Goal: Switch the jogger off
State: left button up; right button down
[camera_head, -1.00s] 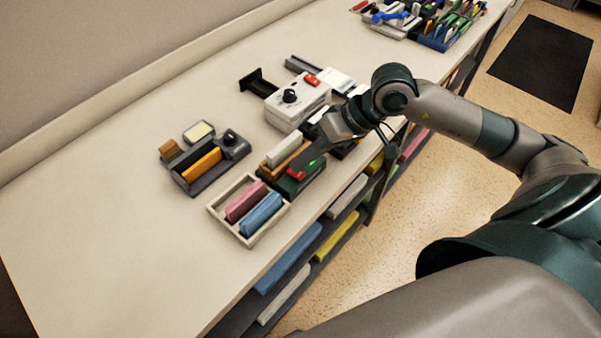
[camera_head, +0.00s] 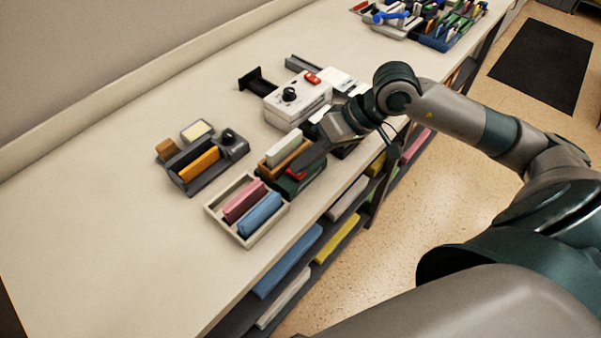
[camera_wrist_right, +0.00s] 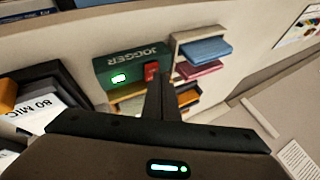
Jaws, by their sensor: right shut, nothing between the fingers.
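The jogger (camera_head: 307,183) is a dark green box near the table's front edge, with pale and orange-brown slabs (camera_head: 283,148) in its top. In the right wrist view its front (camera_wrist_right: 132,60) reads JOGGER, upside down, with a lit green light (camera_wrist_right: 118,78) and a red switch (camera_wrist_right: 151,70). My right gripper (camera_head: 300,170) is shut and empty, its fingertips at the red switch. In the right wrist view the closed fingers (camera_wrist_right: 160,82) partly cover the switch; I cannot tell whether they touch it. My left gripper is out of view.
A pale tray (camera_head: 249,240) with pink and blue pads stands just left of the jogger. A dark grey device (camera_head: 207,177) and a white machine with a knob (camera_head: 283,108) stand behind. The table's left part is clear. Shelves (camera_head: 300,262) hold coloured stacks below.

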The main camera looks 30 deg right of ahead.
jog(key=shift+f+b, duration=0.35)
jog(key=shift+b, duration=0.25)
dwell(0.8)
jog(key=shift+r, duration=0.2)
dwell(0.3)
jog(key=shift+d+r, duration=0.1)
jog(key=shift+r, duration=0.35)
jog(key=shift+w+r, duration=0.1)
jog(key=shift+w+a+r, duration=0.15)
jog(key=shift+r, duration=0.55)
jog(key=shift+w+a+r, duration=0.1)
jog(key=shift+r, duration=0.6)
jog(key=shift+w+r+p, duration=0.15)
jog(key=shift+r+p, duration=0.35)
jog(key=shift+r, duration=0.6)
